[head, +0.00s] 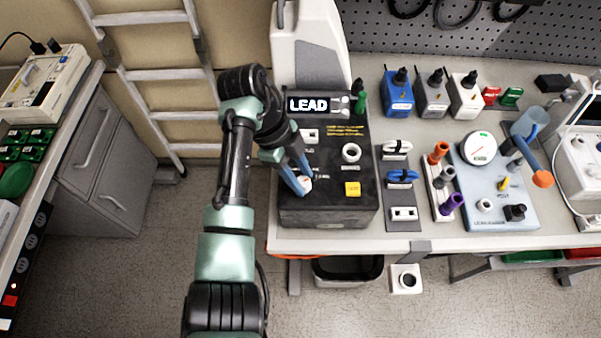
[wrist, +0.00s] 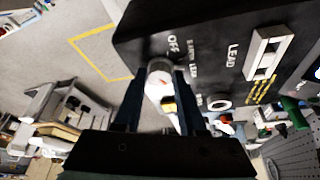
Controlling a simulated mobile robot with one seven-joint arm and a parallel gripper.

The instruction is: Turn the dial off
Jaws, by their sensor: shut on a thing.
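The black unit (head: 320,210) with a LEAD display (head: 308,105) stands on the bench; it fills the upper right of the wrist view (wrist: 210,20). Its dial (wrist: 158,68) is a light round knob with a small red mark, near the printed word OFF. In the head view the dial (head: 306,184) is at the lower left of the panel, partly hidden by my fingers. My gripper (head: 301,176) has its blue fingers on either side of the dial and is shut on it. I cannot read which setting the dial points to.
On the same panel are a round white ring (head: 351,153) and a yellow button (head: 352,189). A ladder (head: 160,73) leans behind my arm. The floor left of the bench is open.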

